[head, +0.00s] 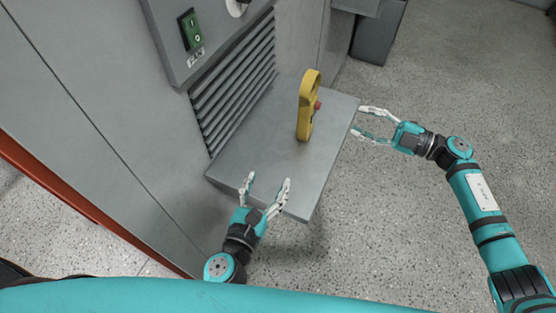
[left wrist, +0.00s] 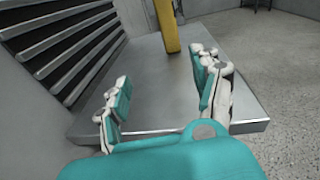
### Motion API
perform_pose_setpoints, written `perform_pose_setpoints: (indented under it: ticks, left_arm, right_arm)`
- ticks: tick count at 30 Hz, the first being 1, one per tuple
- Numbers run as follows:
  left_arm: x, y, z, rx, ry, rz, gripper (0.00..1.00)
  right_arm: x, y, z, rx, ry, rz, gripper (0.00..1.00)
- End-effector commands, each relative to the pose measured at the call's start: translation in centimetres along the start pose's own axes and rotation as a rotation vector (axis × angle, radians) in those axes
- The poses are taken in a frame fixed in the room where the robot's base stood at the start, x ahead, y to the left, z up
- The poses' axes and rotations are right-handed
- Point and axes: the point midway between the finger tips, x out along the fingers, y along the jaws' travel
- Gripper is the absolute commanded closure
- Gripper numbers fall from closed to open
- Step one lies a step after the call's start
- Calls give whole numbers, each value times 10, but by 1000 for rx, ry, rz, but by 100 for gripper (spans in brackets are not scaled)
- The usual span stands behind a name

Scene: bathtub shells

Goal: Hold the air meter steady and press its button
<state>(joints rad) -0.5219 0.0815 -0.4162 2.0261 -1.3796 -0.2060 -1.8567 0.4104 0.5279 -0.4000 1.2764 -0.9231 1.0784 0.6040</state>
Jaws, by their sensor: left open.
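The air meter (head: 305,115) is yellow with a ring-shaped top and stands upright on a grey metal shelf (head: 250,155). Its red button (head: 317,106) shows on its right side. In the left wrist view the lower part of the meter (left wrist: 166,25) shows beyond my fingers. My left gripper (head: 268,183) is open and empty at the shelf's near edge, short of the meter. My right gripper (head: 361,122) is open and empty at the shelf's right edge, to the right of the meter and apart from it, on the button's side.
A grey cabinet with a louvred vent (head: 235,90) stands along the shelf's left side. Above the vent is a green switch (head: 190,30) over a "FAN" label. A dark grey box (head: 378,35) stands at the back. The speckled floor (head: 450,90) at right is clear.

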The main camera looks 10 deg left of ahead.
Motion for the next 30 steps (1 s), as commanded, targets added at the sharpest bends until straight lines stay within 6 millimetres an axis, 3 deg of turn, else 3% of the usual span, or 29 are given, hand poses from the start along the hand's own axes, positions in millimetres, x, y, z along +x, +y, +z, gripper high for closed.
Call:
perform_pose_setpoints:
  ticks: [3,9,14,30]
  left_arm:
    - [26,-6,22,17,-63,-57,35]
    - [46,-11,40,32,-119,-103,35]
    - [64,-13,44,35,-124,-106,35]
    - [168,-24,56,32,-121,-103,35]
  right_arm:
    - [0,0,0,0,0,0,62]
    - [0,0,0,0,0,0,62]
    - [0,0,0,0,0,0,62]
    - [0,0,0,0,0,0,62]
